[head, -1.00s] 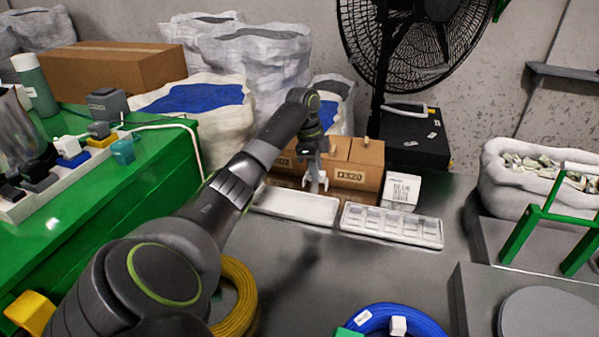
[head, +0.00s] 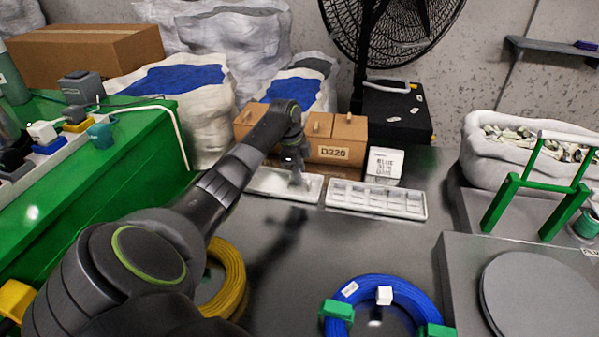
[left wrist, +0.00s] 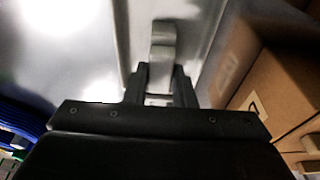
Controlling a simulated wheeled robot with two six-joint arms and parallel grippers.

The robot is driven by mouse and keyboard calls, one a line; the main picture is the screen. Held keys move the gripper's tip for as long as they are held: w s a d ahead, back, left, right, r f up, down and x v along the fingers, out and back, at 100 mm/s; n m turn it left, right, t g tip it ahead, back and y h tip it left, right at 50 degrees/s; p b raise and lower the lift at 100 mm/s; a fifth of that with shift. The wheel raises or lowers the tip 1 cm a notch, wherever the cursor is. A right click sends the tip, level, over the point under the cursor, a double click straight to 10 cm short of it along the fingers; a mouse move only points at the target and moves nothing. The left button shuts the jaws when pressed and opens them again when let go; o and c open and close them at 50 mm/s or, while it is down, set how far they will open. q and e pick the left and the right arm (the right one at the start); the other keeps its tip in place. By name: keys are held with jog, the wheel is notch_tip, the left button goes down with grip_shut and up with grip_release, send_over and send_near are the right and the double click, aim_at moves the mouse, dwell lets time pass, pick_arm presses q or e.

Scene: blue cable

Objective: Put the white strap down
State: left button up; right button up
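My left gripper (head: 296,180) points down over the plain white tray (head: 262,182) at the back of the grey table. In the left wrist view the same gripper (left wrist: 160,85) has its fingers close around a pale curled piece, which looks like the white strap (left wrist: 162,42). The strap sticks out past the fingertips, above the pale tray floor. In the head view the strap is hard to tell from the tray, and I cannot tell whether it touches the tray. My right gripper is in neither view.
A white compartment tray (head: 376,198) lies just right of the plain tray. Cardboard boxes (head: 338,140) and a white labelled box (head: 384,165) stand close behind. A blue cable coil (head: 412,298) and a yellow coil (head: 232,275) lie in front. The middle of the table is clear.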

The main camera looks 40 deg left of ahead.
pick_arm(q)
jog(key=o, duration=0.4)
jog(key=shift+c, duration=0.2)
jog(key=v, duration=1.2)
jog(key=shift+r, duration=0.2)
